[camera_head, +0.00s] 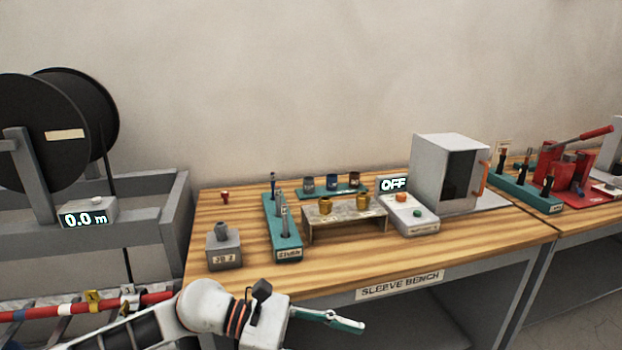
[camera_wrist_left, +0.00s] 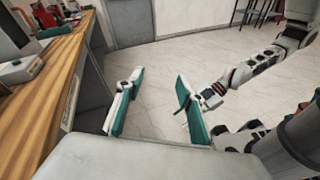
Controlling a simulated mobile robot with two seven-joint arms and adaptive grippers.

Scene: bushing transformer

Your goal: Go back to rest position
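My left gripper (camera_head: 335,320) is at the bottom of the head view, in front of the sleeve bench (camera_head: 447,262) and clear of it, pointing right. In the left wrist view its two teal-padded fingers (camera_wrist_left: 157,107) stand well apart with nothing between them, only floor behind. My right arm (camera_wrist_left: 262,68) shows at the right of the left wrist view. Its gripper is not clearly made out there, being partly behind the left gripper's finger, and it is not in the head view.
The bench holds a grey block (camera_head: 223,248), a teal tool rack (camera_head: 284,240), a stand with brass sleeves (camera_head: 343,222), an OFF control box (camera_head: 408,215) and a white oven (camera_head: 446,172). A cable reel (camera_head: 45,130) stands left. A red cable (camera_head: 100,306) lies below it. Open floor (camera_wrist_left: 150,65) lies beyond the fingers.

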